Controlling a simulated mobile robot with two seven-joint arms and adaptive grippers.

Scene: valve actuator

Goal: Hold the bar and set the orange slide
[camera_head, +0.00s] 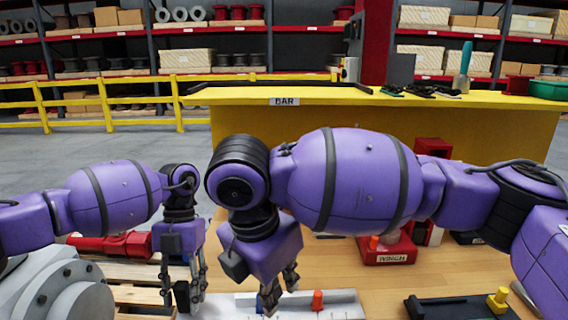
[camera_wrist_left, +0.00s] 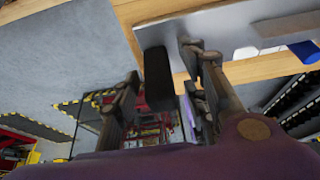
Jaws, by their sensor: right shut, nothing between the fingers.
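A pale grey metal plate (camera_head: 345,306) lies at the table's front edge. A small orange slide (camera_head: 318,300) stands upright on it. A black block-like grip (camera_head: 182,296) is at the plate's left end; in the left wrist view it (camera_wrist_left: 157,80) adjoins the plate (camera_wrist_left: 232,30). My left gripper (camera_head: 187,300) is open, with its fingers on either side of the black grip and small gaps showing. My right gripper (camera_head: 277,297) is shut and empty, over the plate to the left of the orange slide. Its arm hides part of the table.
A black base with a yellow part (camera_head: 497,300) lies at the right. A yellow bench labelled BAR (camera_head: 284,101) spans the back. A pallet (camera_head: 140,294) and red valve parts (camera_head: 115,245) are at the left.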

